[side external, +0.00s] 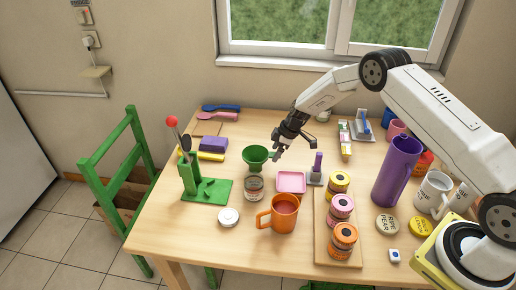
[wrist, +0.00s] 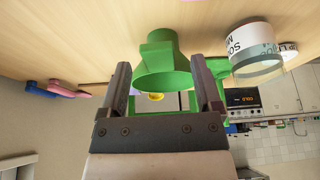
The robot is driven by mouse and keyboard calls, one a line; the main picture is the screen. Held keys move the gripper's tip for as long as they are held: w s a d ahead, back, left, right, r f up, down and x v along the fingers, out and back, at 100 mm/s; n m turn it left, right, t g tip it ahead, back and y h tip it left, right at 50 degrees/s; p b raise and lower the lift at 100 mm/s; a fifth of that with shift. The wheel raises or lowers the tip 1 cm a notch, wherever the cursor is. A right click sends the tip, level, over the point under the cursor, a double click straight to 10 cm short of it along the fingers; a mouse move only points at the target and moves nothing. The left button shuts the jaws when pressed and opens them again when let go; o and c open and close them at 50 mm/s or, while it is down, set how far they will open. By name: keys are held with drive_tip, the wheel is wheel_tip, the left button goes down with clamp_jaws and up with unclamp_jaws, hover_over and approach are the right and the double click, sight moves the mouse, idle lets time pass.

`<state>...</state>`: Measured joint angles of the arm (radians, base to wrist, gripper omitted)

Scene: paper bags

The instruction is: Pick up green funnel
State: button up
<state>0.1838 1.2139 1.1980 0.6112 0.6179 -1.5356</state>
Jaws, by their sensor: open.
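The green funnel (side external: 255,157) stands on the wooden table behind a glass jar in the side view. In the wrist view the funnel (wrist: 165,62) is just ahead of the fingertips, its wide mouth facing my gripper and partly between the fingers in the picture. My gripper (side external: 277,152) is open and empty, just to the right of the funnel. Its two dark fingers (wrist: 163,75) show apart in the wrist view. Whether a finger touches the funnel cannot be told.
The labelled glass jar (side external: 254,188) stands close in front of the funnel. A pink tray (side external: 291,182), an orange mug (side external: 284,212) and a green holder with utensils (side external: 205,187) are nearby. A purple block (side external: 213,145) lies to the left.

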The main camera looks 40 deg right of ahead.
drive_tip(key=shift+x, duration=1.15)
drive_tip(key=shift+c, duration=0.2)
clamp_jaws()
